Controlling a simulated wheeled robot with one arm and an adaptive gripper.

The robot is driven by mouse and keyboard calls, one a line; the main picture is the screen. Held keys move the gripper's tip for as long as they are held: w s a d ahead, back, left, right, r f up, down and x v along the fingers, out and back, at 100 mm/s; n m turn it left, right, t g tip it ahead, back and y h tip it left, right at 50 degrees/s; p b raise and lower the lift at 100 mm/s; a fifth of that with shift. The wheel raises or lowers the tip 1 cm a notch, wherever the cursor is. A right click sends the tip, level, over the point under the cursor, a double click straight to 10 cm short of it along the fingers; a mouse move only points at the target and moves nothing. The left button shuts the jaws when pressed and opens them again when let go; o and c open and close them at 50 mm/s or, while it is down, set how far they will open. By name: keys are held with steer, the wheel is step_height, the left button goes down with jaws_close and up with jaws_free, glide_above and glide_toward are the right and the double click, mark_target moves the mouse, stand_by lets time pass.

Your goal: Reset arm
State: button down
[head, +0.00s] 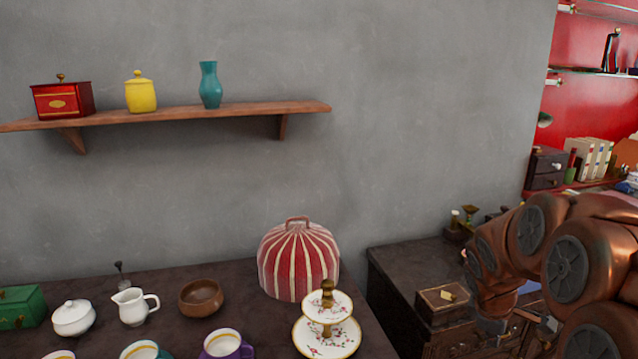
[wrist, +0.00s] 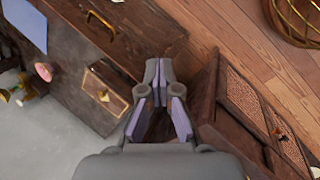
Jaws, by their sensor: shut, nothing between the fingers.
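My gripper (wrist: 157,72) shows in the wrist view, pointing down with its fingertips together and nothing between them. It hangs over the gap beside a dark cabinet, above the wooden floor. In the head view my copper-coloured arm is folded at the right, in front of the dark side cabinet (head: 410,262). My fingertips are hard to make out there.
A dark table (head: 180,322) holds a striped tea cosy (head: 299,262), a tiered stand (head: 327,338), a wooden bowl (head: 201,297), a creamer (head: 134,306) and cups. A wall shelf (head: 180,117) is above. A wooden box (head: 443,302) sits near my arm.

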steer(key=s+a+r+m+g+y+p, duration=0.1)
steer(key=s+a+r+m+p, duration=0.2)
steer(key=s+a, duration=0.4)
steer(key=s+a+r+m+g+y+p, duration=0.1)
steer(key=s+a+r+m+p, duration=0.2)
steer(key=s, duration=0.9)
steer(key=s+a+r+m+g+y+p, duration=0.2)
steer(key=s+a+r+m+p, duration=0.1)
steer(key=s+a+r, duration=0.4)
steer(key=s+a+p, duration=0.1)
steer(key=s+a, duration=0.2)
steer(key=a, duration=0.2)
steer(key=shift+m, duration=0.3)
